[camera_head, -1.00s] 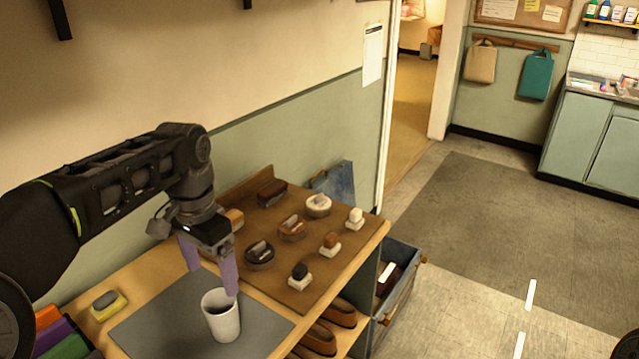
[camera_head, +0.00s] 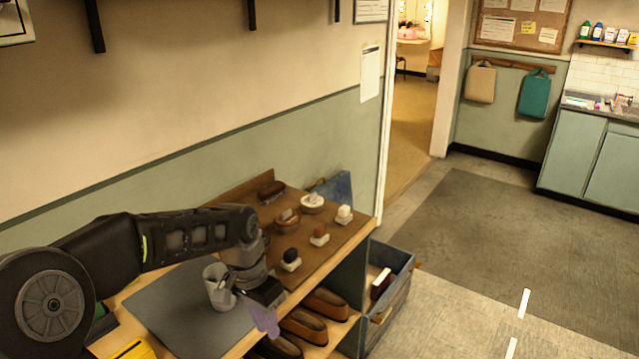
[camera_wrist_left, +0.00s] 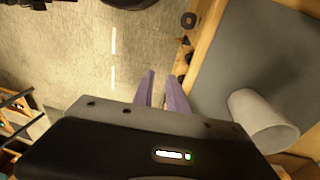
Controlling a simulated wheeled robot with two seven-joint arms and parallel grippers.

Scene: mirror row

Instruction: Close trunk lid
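A blue-grey open-topped trunk (camera_head: 402,262) stands on the floor against the right end of the wooden shelf unit, with a pale block and a brown item inside. A blue panel (camera_head: 338,188) stands upright by the wall behind it; I cannot tell whether it is the trunk's lid. My left gripper (camera_head: 265,322) hangs at the bench's front edge, left of the trunk and apart from it. In the left wrist view its purple fingers (camera_wrist_left: 161,76) are a little apart with nothing between them, over the floor. My right gripper is not in view.
A white cup (camera_head: 217,288) stands on a grey mat (camera_head: 170,305) close beside my left wrist. A brown board (camera_head: 335,232) holds several brushes. Brown shoes (camera_head: 326,304) sit on the shelf below. The floor (camera_head: 470,290) right of the trunk is clear.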

